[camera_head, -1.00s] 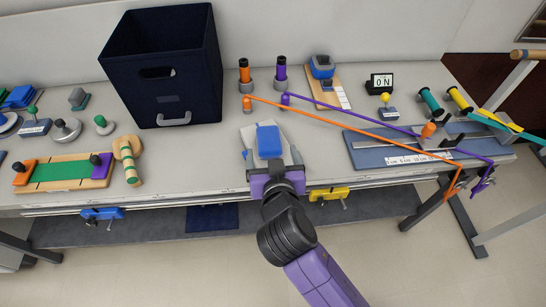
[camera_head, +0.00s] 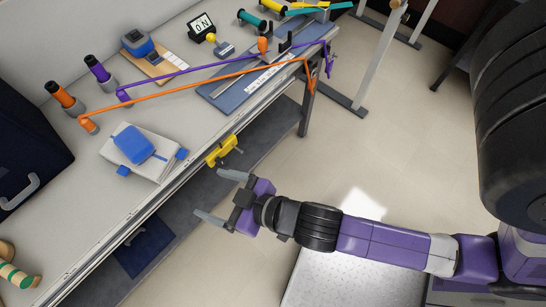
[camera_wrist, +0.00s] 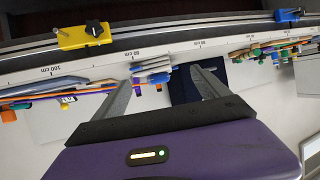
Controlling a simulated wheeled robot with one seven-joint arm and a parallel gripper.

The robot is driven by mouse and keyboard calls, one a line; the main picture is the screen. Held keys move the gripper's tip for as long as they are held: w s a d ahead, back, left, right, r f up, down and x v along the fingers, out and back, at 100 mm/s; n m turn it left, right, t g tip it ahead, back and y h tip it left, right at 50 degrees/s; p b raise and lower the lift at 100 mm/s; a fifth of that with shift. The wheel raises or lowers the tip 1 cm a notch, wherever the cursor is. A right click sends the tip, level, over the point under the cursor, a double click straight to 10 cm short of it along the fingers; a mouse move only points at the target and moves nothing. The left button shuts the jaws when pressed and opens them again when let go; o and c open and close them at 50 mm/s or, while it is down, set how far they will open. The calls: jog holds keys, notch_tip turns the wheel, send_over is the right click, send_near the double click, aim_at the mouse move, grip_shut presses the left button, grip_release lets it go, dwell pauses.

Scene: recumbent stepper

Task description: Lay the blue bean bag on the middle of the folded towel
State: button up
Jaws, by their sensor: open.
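The blue bean bag (camera_head: 133,144) lies flat on top of the pale folded towel (camera_head: 152,170), close to its middle, with pale towel showing around it. The towel sits near the bench's front edge, with small blue pieces at its near corners. My gripper (camera_head: 210,193) is open and empty, out in front of the bench edge and to the right of the towel, touching neither. In the wrist view, a blue and grey layered stack (camera_wrist: 152,70) shows beyond my open fingers; the bag cannot be clearly told from the towel there.
A yellow clamp (camera_head: 221,150) sticks out from the bench edge near my gripper. Orange (camera_head: 200,88) and purple (camera_head: 220,62) cords stretch across the bench behind the towel. A dark bin (camera_head: 30,150) stands at left.

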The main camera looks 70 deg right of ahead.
jog(key=s+d+r+t, duration=0.1)
jog(key=s+r, duration=0.3)
jog(key=s, duration=0.4)
jog(key=s+d+r, duration=0.2)
jog(key=s+r, duration=0.3)
jog(key=s, duration=0.3)
jog(key=shift+s+d+r+t, duration=0.2)
jog(key=shift+s+t, duration=0.05)
jog(key=shift+t, duration=0.15)
